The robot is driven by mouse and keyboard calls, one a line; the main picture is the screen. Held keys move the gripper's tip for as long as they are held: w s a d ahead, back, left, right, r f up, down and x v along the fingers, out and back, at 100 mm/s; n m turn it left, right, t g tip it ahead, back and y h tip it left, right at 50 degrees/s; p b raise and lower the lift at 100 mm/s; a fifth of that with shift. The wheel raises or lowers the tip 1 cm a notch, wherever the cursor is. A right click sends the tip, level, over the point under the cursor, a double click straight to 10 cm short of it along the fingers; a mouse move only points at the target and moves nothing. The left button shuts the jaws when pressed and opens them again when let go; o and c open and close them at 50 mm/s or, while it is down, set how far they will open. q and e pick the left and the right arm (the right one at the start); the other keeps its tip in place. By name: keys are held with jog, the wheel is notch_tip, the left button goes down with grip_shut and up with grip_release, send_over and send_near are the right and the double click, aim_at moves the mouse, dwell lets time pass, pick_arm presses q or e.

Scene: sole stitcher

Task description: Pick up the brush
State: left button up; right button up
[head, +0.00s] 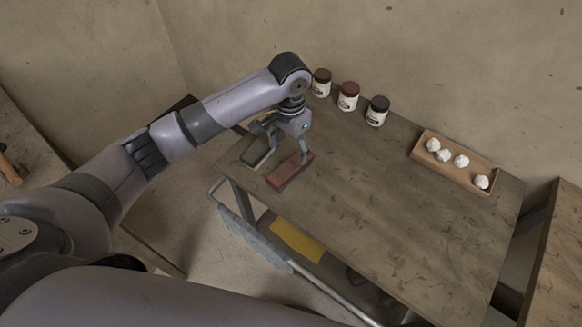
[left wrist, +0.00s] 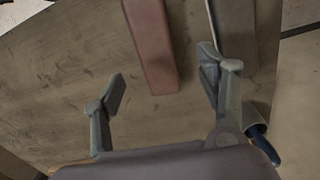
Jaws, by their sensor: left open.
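A reddish-brown oblong block (head: 290,172), possibly the brush, lies on the table near its left edge. I see no bristles on it. In the left wrist view the block (left wrist: 152,42) appears between the two fingers, its near end close to the fingertip line. My left gripper (head: 287,146) is open and empty above that corner of the table. The gap between its fingers also shows in the left wrist view (left wrist: 163,78). Whether a finger touches the block is unclear. My right gripper is in neither view.
A dark grey flat item (head: 257,152) lies just left of the block, partly behind the gripper. Several dark-lidded jars (head: 348,97) stand along the wall. A wooden tray (head: 465,178) with several white lumps is at the right. The table's middle (head: 370,190) is clear.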

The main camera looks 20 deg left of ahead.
aim_at(291, 165)
pick_arm(q)
notch_tip(291, 165, down, 3)
jog(key=shift+r, duration=0.15)
jog(key=f, duration=0.2)
jog(key=f+p, duration=0.1)
jog(key=f, duration=0.1)
jog(key=shift+s+d+f, duration=0.1)
jog(key=shift+s+d, duration=0.1)
jog(key=shift+s, duration=0.05)
jog(key=shift+f, duration=0.5)
jog(key=shift+c, duration=0.6)
jog(key=c, duration=1.2)
